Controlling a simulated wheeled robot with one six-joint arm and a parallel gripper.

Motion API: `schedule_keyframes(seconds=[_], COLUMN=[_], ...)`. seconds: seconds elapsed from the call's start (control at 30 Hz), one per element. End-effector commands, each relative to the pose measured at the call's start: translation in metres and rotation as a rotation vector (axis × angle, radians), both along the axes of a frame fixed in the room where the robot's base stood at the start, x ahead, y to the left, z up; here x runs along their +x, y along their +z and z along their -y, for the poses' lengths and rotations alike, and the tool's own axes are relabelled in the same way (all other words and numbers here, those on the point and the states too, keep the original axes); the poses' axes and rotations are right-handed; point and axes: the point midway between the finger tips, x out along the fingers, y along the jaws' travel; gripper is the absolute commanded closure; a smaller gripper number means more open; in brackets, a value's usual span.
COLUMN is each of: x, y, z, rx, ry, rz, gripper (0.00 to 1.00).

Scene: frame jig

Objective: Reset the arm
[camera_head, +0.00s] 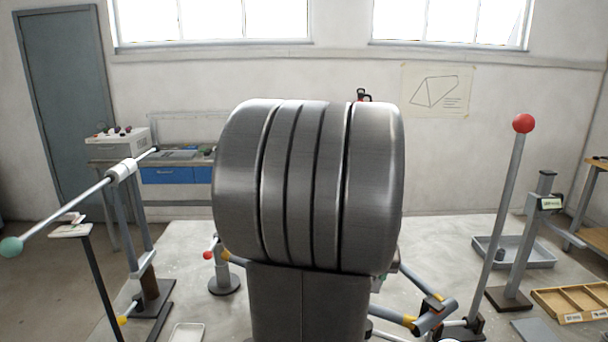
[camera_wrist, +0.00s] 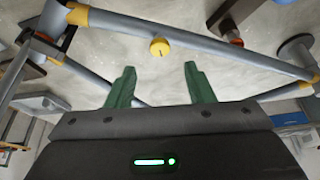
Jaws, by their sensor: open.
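My gripper (camera_wrist: 160,78) shows in the wrist view, with its two green fingers apart and nothing between them. In the head view my own large grey arm link fills the middle, and the gripper is hidden behind it. Beyond the fingers in the wrist view is a grey frame tube (camera_wrist: 195,48) with yellow joints. A small round yellow piece (camera_wrist: 159,47) is seen near the tube, between the fingertips in the picture. I cannot tell how far it is from the fingers.
A post with a red ball (camera_head: 523,123) stands at the right, near a grey tray (camera_head: 513,263) and a wooden divided box (camera_head: 576,318). At the left, a stand holds a slanted rod with a green ball (camera_head: 11,246). A bench with blue drawers (camera_head: 165,176) is behind.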

Motion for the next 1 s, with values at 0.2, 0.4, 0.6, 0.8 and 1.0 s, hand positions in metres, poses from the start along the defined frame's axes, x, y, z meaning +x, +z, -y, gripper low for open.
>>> schedule_keyframes(seconds=[0.2,0.4,0.6,0.8,1.0], x=[-0.015,-0.028,-0.020,-0.018,-0.018], y=[0.038,0.069,0.069,0.070,0.070], z=[-0.001,-0.002,-0.002,-0.002,-0.002], rx=[-0.001,0.000,-0.009,-0.013,-0.013], ry=[0.000,0.000,0.045,0.057,0.057], rz=[0.005,0.004,-0.049,-0.060,-0.060], gripper=[0.52,0.52,0.52,0.52,0.52])
